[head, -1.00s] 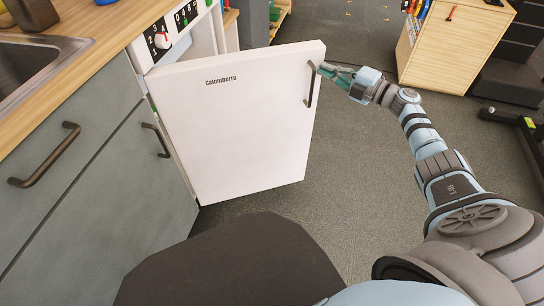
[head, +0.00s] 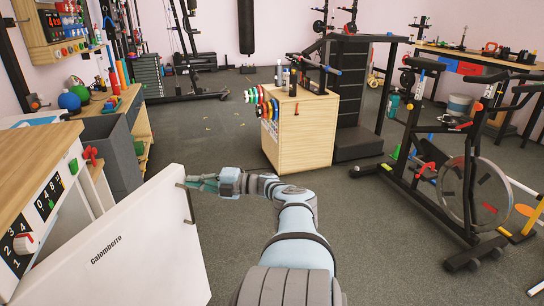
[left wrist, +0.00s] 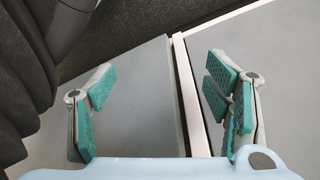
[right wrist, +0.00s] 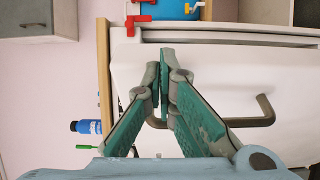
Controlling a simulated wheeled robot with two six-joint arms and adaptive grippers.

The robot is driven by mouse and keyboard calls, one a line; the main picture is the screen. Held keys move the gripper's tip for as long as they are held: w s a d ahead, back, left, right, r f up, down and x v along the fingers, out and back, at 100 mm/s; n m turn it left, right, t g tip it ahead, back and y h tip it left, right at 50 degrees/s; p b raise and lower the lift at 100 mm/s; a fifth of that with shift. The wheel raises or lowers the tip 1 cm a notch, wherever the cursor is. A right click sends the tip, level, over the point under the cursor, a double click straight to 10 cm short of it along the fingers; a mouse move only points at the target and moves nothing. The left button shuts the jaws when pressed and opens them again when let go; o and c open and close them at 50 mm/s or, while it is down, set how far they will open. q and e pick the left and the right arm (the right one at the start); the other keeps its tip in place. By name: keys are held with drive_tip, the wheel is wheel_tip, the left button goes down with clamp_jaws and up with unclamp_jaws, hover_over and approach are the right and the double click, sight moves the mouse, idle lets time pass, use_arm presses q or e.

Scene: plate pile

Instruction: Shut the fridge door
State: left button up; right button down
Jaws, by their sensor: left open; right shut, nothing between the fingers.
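The white fridge door (head: 130,250), lettered "Calomberro", stands open at the lower left of the head view. Its grey bar handle (head: 189,206) is near the free edge. My right gripper (head: 192,183) is at the door's upper free corner, just above the handle. In the right wrist view the right gripper (right wrist: 164,62) is shut and empty, in front of the white door (right wrist: 240,75), with the handle (right wrist: 266,112) beside the fingers; contact is unclear. My left gripper (left wrist: 160,82) is open and empty over grey cabinet fronts (left wrist: 130,100) and a pale edge strip (left wrist: 187,90). The head view does not show it.
A wooden countertop (head: 40,150) is at the left, with a grey bin (head: 108,150) beyond it. A wooden cabinet (head: 300,130) stands ahead and an exercise bike (head: 450,180) at the right.

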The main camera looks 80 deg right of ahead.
drive_tip(key=shift+w+r, duration=0.1)
drive_tip(key=shift+w, duration=0.15)
